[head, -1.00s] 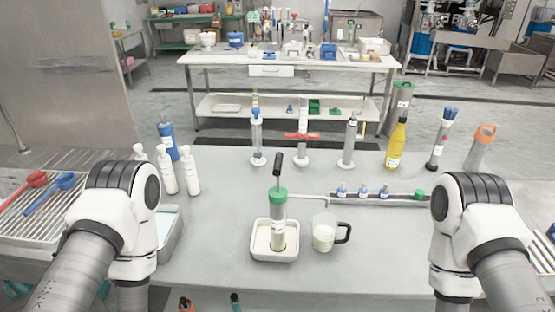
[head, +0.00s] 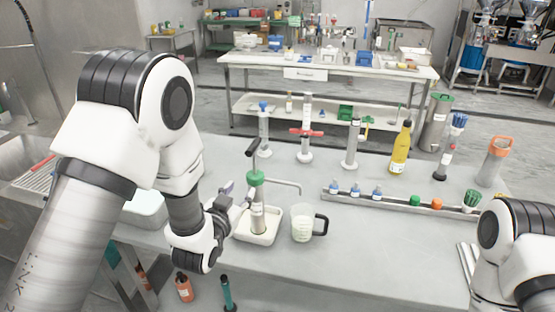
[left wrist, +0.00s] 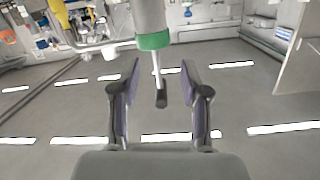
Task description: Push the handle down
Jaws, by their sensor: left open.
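The handle (head: 253,147) is a black grip on a thin metal rod, standing raised above the green collar (head: 256,178) of a grey cylinder (head: 258,216). The cylinder stands upright in a white tray (head: 241,238). My left gripper (head: 238,197) is open and empty, just left of the cylinder and lower than the handle. In the left wrist view the picture is upside down: the green collar (left wrist: 154,41) is at the top, and the rod and black handle (left wrist: 161,98) show between the spread fingers (left wrist: 159,80), with no visible contact. My right gripper is out of view.
A measuring jug (head: 302,224) with a black handle stands right of the tray. A thin spout (head: 285,187) reaches right from the cylinder. A rack of small bottles (head: 400,199) and a yellow bottle (head: 401,148) stand farther right.

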